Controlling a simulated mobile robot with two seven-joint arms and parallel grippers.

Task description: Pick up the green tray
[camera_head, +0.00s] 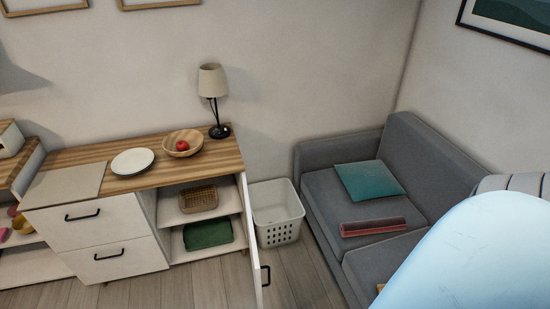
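A flat dark green item (208,234) lies on the lower shelf of the open white cabinet (165,212), below a woven basket (198,199). It is the only tray-like green thing I see, but it is too small to tell whether it is a tray or a folded cloth. The cabinet door (249,235) stands open toward me on the right side of the shelves. Neither of my grippers shows in the head view.
A white laundry basket (277,212) stands between the cabinet door and a grey sofa (325,192). The wooden cabinet top holds a plate (132,161), a bowl (182,143) and a lamp (213,95). A large pale blue surface blocks the lower right. Bare floor shows before the cabinet.

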